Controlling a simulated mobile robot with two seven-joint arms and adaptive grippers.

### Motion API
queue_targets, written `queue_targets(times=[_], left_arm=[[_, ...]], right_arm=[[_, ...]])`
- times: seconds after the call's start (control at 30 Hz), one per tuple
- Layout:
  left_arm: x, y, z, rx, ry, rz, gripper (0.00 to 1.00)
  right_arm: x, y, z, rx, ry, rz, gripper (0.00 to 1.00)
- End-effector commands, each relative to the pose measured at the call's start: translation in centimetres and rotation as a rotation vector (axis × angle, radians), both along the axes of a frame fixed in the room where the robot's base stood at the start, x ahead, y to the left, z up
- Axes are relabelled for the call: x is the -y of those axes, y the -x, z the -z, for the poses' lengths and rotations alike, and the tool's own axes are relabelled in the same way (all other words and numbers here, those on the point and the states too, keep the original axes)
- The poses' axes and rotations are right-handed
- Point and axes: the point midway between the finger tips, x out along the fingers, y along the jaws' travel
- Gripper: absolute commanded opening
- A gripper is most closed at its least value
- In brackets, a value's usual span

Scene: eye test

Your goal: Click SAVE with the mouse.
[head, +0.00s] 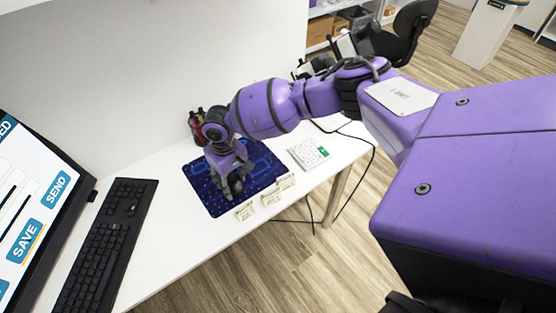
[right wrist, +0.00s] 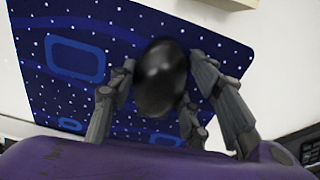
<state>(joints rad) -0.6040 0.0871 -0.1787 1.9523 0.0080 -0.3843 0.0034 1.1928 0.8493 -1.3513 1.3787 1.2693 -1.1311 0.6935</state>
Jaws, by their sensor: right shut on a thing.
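A black mouse (head: 237,185) sits on the dark blue patterned mouse pad (head: 208,197). My right gripper (head: 230,188) reaches down over it, fingers around its sides, shut on it. In the right wrist view the mouse (right wrist: 161,78) is a glossy black oval between the grey fingers (right wrist: 165,85), above the starry pad (right wrist: 60,100). The monitor (head: 45,165) at the left edge shows a blue SAVE button (head: 24,241) with an orange line beside it, and a SEND button (head: 55,190). The screen is partly cut off; I see no pointer on it. My left gripper is not in view.
A black keyboard (head: 106,245) lies between monitor and pad. Small paper notes (head: 270,198) line the pad's front edge. A dark red-and-black holder (head: 196,124) stands behind it. Cables (head: 372,150) hang off the desk.

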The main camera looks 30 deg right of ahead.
Motion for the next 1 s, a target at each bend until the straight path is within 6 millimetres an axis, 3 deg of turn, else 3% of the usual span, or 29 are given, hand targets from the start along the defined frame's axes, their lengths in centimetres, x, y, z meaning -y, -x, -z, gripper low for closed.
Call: queue_targets(times=[0.2, 0.23, 0.37, 0.77, 1.0], left_arm=[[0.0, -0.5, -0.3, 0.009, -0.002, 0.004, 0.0], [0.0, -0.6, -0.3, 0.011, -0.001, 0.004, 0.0], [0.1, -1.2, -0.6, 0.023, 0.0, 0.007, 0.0], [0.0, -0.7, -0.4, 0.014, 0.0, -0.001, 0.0], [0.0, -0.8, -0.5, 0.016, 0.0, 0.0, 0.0]], right_arm=[[0.0, 0.1, 0.1, -0.002, 0.0, 0.0, 0.17], [0.0, 0.1, 0.1, -0.002, 0.0, 0.0, 0.48], [0.0, 0.0, 0.1, -0.001, 0.0, 0.0, 0.65], [0.0, -0.1, -0.5, 0.001, 0.0, 0.0, 0.66], [-0.1, -0.2, -4.8, 0.005, -0.003, -0.002, 0.66]])
